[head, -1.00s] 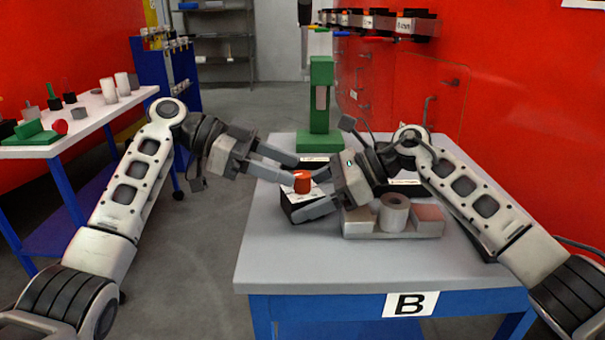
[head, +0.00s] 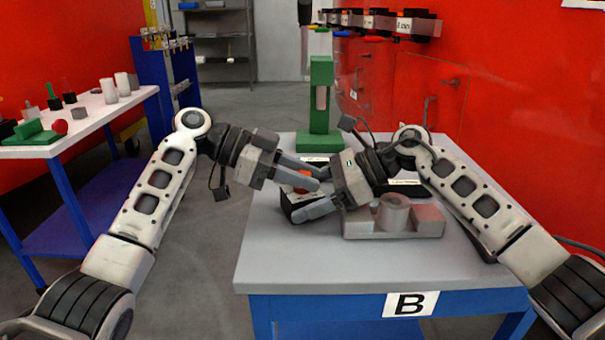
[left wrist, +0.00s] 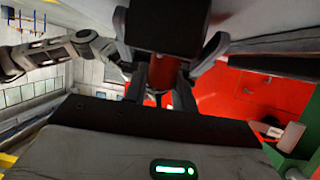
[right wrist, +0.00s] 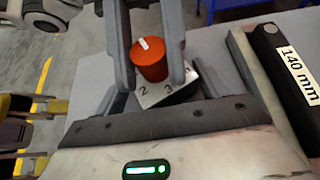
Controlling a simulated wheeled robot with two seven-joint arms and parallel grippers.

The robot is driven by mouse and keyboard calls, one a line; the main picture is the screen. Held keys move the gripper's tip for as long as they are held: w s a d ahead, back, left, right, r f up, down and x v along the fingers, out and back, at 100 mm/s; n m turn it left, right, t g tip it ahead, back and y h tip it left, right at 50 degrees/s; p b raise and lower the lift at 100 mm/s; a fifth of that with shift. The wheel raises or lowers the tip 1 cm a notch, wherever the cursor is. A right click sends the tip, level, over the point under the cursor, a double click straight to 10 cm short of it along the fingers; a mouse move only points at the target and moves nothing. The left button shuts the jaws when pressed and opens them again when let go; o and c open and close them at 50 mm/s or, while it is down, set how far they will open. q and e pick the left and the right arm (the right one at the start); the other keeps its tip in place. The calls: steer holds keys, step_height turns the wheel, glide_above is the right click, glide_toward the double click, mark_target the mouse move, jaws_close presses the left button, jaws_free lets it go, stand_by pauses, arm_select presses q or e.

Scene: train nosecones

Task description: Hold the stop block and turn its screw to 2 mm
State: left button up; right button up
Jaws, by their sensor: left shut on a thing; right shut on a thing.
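The stop block (head: 288,205) is a dark block above the front table, with an orange screw knob (head: 300,184) on it. In the right wrist view the orange knob (right wrist: 158,58) carries a white mark, beside a pale face (right wrist: 165,92) with digits including 2 and 3. My right gripper (head: 305,203) is shut on the stop block. My left gripper (head: 322,176) is shut on the knob, its fingers hiding much of it in the head view. The knob shows as a red-orange cylinder in the left wrist view (left wrist: 163,72). The exact screw setting cannot be read.
A grey fixture with a hollow cylinder (head: 393,213) stands just right on the grey table (head: 330,265). A green stand (head: 320,105) is behind. A bar marked 140 mm (right wrist: 285,65) lies nearby. A white side table (head: 95,115) holds loose parts. The table's front left is clear.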

arm_select(q)
steer(key=shift+t, duration=0.3)
steer(key=n+t, duration=0.4)
steer(key=t, duration=0.1)
steer(key=shift+f+n+y, duration=0.1)
steer(key=shift+n+y, duration=0.3)
steer(key=n+t+y, duration=0.2)
steer(key=n+t, duration=0.2)
steer(key=shift+t+y, duration=0.3)
steer(key=shift+y, duration=0.1)
steer(key=n+t+y, duration=0.2)
steer(key=n+y, duration=0.1)
steer(key=n, duration=0.1)
steer(key=shift+d, duration=0.1)
steer(key=shift+n+t+y, duration=1.1)
steer(key=shift+n+y, duration=1.2)
steer(key=shift+y, duration=0.3)
steer(key=o, duration=1)
